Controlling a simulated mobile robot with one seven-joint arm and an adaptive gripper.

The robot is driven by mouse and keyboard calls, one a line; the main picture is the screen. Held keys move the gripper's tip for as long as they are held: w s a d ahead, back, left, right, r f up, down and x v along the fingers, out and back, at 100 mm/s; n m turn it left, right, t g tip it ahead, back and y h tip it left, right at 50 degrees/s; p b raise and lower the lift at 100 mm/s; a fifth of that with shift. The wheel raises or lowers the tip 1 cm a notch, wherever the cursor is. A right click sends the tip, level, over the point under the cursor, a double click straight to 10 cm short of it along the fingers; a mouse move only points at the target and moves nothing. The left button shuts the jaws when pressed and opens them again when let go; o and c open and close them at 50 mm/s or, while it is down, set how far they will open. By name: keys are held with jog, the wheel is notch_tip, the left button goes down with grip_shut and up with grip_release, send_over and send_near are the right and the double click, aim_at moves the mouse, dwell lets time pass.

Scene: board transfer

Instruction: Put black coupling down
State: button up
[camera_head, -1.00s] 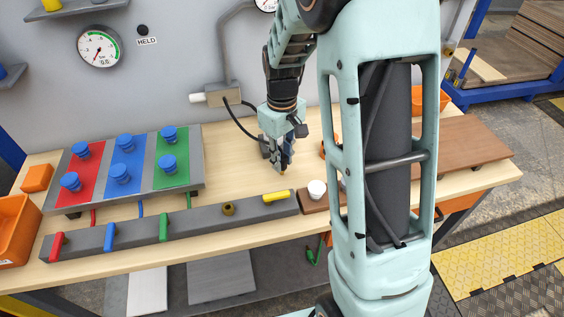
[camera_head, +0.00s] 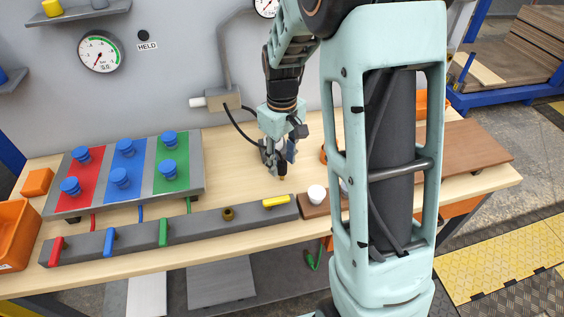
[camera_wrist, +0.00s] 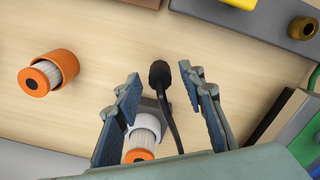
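The black coupling (camera_wrist: 160,73) is the dark ribbed end of a black cable. In the wrist view it is between my fingertips, with a gap on both sides. In the head view it shows as a dark tip (camera_head: 283,171) just below my gripper (camera_head: 279,160), low over the wooden bench. My gripper (camera_wrist: 161,80) is open, its blue-grey pads apart. The cable runs back between the fingers. I cannot tell whether the coupling rests on the bench top or stands upright.
A panel with blue knobs (camera_head: 127,177) stands left.

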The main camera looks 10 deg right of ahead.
aim_at(282, 162)
notch_tip(282, 162, up, 11)
dwell(0.3)
dwell(0.4)
